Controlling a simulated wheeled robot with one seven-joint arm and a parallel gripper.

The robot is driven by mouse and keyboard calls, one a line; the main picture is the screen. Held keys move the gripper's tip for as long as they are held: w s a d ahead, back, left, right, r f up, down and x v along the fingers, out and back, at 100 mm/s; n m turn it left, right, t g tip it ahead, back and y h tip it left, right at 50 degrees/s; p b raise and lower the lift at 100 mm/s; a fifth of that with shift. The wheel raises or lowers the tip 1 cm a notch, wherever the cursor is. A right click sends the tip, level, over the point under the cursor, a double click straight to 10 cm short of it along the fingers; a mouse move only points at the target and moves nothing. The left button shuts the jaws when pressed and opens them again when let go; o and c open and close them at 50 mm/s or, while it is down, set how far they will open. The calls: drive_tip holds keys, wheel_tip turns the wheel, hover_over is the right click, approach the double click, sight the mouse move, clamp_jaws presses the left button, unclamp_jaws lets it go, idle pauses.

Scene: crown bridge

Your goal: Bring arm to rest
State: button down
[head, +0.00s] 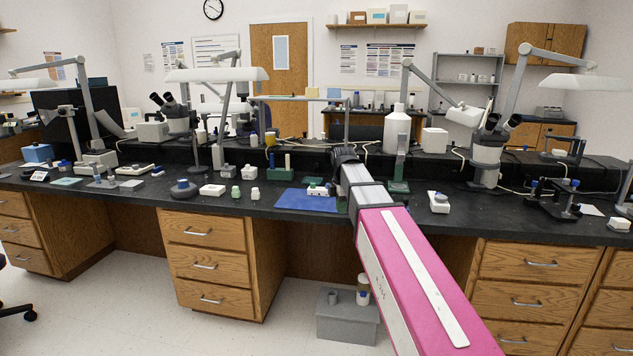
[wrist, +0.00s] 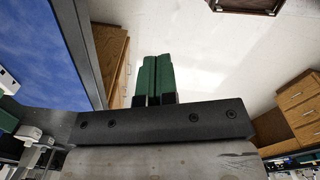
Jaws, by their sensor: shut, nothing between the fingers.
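My pink and grey arm reaches from the bottom right of the head view up over the front edge of the black bench. My gripper (wrist: 155,62) shows in the wrist view with its two green fingers side by side and closed together, nothing between them. I cannot make out the gripper in the head view; my own arm seems to hide it. The wrist view is strongly tilted, with the blue mat (wrist: 50,45) at its upper left and pale floor beyond the fingers.
The blue mat (head: 292,203) lies on the black bench (head: 135,187), left of my arm, with a small white-and-green device (head: 318,190) near it. A white bottle (head: 397,128) and a microscope (head: 487,155) stand to the right. A grey step (head: 345,322) sits on the floor below.

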drive_tip(key=s+d+f+m, duration=0.3)
drive_tip(key=s+f+m, duration=0.3)
drive_tip(key=f, duration=0.3)
drive_tip(key=s+d+f+m, duration=0.3)
drive_tip(key=s+f+m, duration=0.3)
drive_tip(key=f, duration=0.4)
drive_tip(key=s+d+f+m, duration=0.4)
drive_tip(key=s+f+m, duration=0.2)
drive_tip(key=f+m, duration=0.2)
drive_tip(key=shift+s+f, duration=0.35)
drive_tip(key=shift+f, duration=0.45)
drive_tip(key=shift+w+d, duration=0.1)
